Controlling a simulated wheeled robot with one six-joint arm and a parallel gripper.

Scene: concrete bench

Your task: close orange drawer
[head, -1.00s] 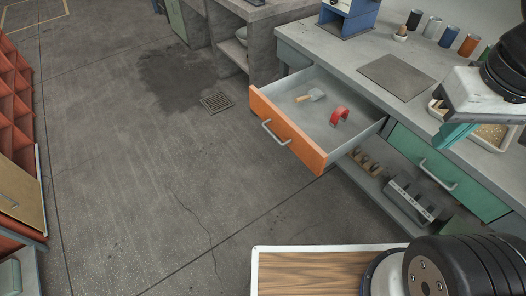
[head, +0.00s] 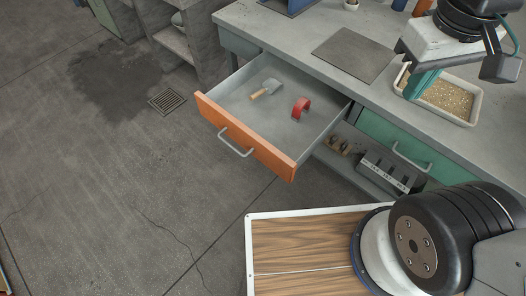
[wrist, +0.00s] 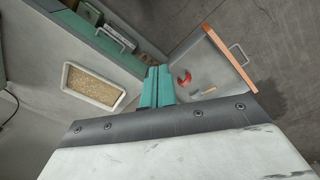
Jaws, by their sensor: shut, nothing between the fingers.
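The orange drawer (head: 246,138) is pulled well out of the concrete bench, with its grey metal handle (head: 236,146) on the front. Inside it lie a small scraper-like tool with a wooden handle (head: 266,88) and a red curved object (head: 301,107). The drawer's orange front (wrist: 229,59) also shows in the wrist view at the upper right. My gripper (head: 420,86), with teal fingers, is shut and empty above the bench top, to the right of the drawer and apart from it. The fingers show in the wrist view (wrist: 157,88).
A tray of grain (head: 447,100) sits on the bench near my gripper. A dark flat plate (head: 353,55) lies on the bench top. A green drawer (head: 382,135) is shut right of the orange one. A lower shelf (head: 346,167) holds several items. Floor before the drawer is clear.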

